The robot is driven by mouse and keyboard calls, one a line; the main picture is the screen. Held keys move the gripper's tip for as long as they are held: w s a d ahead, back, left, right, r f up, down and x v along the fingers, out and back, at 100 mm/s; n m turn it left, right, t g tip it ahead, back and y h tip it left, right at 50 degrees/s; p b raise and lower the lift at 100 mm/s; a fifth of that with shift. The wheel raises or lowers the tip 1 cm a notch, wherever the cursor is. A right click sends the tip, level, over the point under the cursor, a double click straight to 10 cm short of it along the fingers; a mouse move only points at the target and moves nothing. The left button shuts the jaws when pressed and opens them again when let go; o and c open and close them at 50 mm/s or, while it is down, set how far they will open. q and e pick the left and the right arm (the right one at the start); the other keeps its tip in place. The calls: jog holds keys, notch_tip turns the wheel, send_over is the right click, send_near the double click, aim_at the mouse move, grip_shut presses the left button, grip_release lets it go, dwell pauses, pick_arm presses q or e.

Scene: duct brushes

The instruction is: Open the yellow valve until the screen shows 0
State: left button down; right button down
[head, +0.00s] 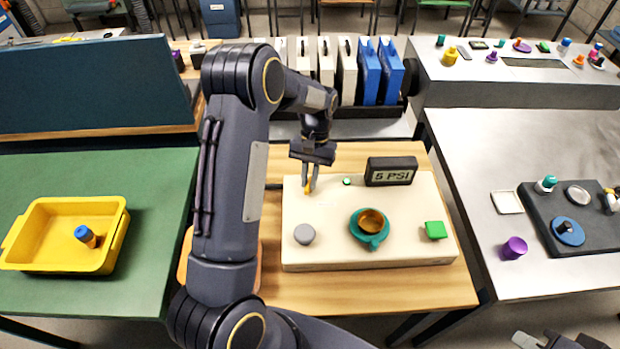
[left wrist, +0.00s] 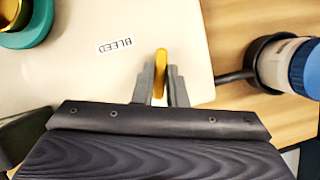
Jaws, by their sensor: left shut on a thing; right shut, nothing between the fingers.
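The yellow valve (left wrist: 160,72) is a small bar on the cream panel (head: 330,258). My left gripper (left wrist: 160,92) is shut on it, one finger on each side, as the left wrist view shows. In the head view the left gripper (head: 309,188) reaches down to the panel's back left, and only a bit of yellow shows between its fingers. A label reading BLEED (left wrist: 115,46) lies beside the valve. The screen (head: 390,171) at the panel's back reads 5 PSI. My right gripper (head: 548,342) is shut and empty at the bottom right edge, partly cut off.
The panel also bears a grey knob (head: 304,234), a teal cup-like part (head: 369,240), a green block (head: 436,230) and a small green light (head: 347,181). A bottle with a blue cap (left wrist: 305,68) stands beside the panel. A yellow bin (head: 65,203) sits at left.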

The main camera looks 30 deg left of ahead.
pick_arm(q)
jog(key=shift+a+n+h, duration=0.1)
jog(key=shift+n+h, duration=0.4)
jog(key=shift+n, duration=0.7)
jog(key=shift+n+t, duration=0.3)
jog(key=c, duration=1.5)
grip_release()
jog(key=shift+o, duration=0.2)
jog(key=shift+r, duration=0.1)
jog(key=b+v, duration=0.1)
jog(key=v, duration=0.6)
jog(key=shift+w+r, duration=0.15)
jog(key=shift+r, duration=0.15)
jog(key=shift+a, duration=0.1)
